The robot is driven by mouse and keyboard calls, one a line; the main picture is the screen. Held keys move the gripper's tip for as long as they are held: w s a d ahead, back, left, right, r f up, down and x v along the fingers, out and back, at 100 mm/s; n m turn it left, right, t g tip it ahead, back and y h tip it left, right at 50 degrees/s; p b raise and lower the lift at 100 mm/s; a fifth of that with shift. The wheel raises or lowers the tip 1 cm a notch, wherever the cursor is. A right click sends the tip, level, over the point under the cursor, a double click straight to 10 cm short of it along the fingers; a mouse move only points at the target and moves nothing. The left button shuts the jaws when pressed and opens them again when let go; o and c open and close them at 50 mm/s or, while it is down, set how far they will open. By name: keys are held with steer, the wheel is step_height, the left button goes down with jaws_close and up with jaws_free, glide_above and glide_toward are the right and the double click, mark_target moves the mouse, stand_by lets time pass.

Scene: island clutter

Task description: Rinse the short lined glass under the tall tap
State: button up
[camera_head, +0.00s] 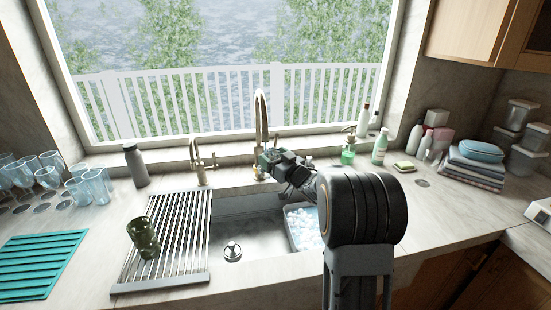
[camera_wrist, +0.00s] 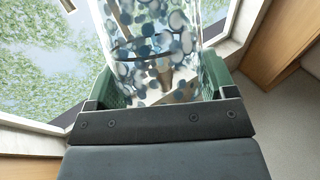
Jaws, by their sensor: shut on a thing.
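My gripper (camera_head: 272,160) is at the foot of the tall tap (camera_head: 261,108), behind the sink (camera_head: 232,238). In the wrist view its green fingers (camera_wrist: 158,82) are shut on a clear glass (camera_wrist: 150,45). That glass shows blue, grey and white dots and one dark curved band; I cannot make out a lined pattern. Its top runs out of the wrist picture, so its height is unclear. In the head view I cannot make out the glass, or whether it sits under the spout. I see no running water.
A shorter tap (camera_head: 199,160) stands left of the tall one. A dark green glass (camera_head: 143,236) is on the drying rack (camera_head: 165,277). A basin of suds (camera_head: 303,228) sits in the sink's right side. Several glasses (camera_head: 88,185) crowd the left; soap bottles (camera_head: 380,147) stand right.

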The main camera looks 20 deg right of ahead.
steer(key=shift+a, duration=0.4)
steer(key=shift+d, duration=0.15)
steer(key=shift+d, duration=1.15)
steer(key=shift+a, duration=0.1)
steer(key=shift+a+b, duration=0.4)
steer(key=shift+a, duration=0.8)
steer(key=shift+r, duration=0.1)
steer(key=shift+r, duration=0.45)
